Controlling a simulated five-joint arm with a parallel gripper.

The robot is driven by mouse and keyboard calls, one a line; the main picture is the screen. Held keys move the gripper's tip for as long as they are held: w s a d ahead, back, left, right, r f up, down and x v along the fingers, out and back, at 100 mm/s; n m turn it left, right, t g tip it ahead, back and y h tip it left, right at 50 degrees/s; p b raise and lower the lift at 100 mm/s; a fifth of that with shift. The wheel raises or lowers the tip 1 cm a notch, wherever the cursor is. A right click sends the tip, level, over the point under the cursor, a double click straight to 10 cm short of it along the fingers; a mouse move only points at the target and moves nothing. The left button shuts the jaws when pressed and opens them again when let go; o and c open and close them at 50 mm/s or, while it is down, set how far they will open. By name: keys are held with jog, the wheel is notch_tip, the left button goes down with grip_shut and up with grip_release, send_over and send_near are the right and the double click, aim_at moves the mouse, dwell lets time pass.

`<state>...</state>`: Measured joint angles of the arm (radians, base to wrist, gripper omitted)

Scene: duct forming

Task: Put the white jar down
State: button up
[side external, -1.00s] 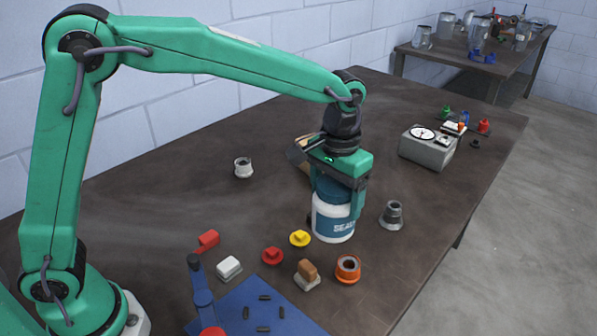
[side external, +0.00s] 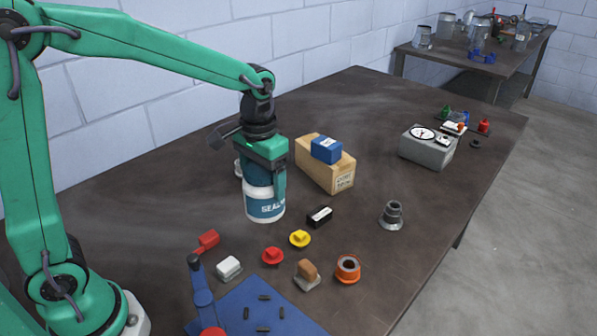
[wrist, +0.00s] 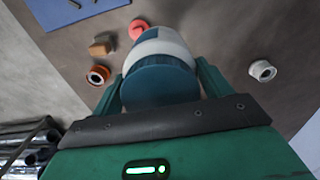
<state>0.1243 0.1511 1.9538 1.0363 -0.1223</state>
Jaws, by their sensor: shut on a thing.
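The white jar (side external: 265,207) has a teal lid and a teal label with white lettering. My gripper (side external: 265,178) is shut on it around the lid end, with a finger on each side. The jar is upright in the side external view; I cannot tell whether its base touches the table (side external: 400,255). In the wrist view the jar (wrist: 165,45) sits between the two fingers of my gripper (wrist: 160,88), its teal lid nearest the camera.
A cardboard box (side external: 318,168) with a blue box (side external: 326,149) on top stands right of the jar. A grey fitting (side external: 392,215) stands farther right.

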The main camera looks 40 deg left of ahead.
jog(key=w+a+f, duration=0.4)
jog(key=a+f, duration=0.2)
jog(key=a, duration=0.4)
jog(key=shift+w+a+f, duration=0.15)
jog(key=shift+w+f, duration=0.15)
jog(key=shift+f, duration=0.05)
jog(key=shift+f, duration=2)
jog(key=shift+f, duration=0.15)
jog(key=o, duration=1.4)
jog(key=shift+o, duration=0.2)
notch_tip(320, 180, up, 12)
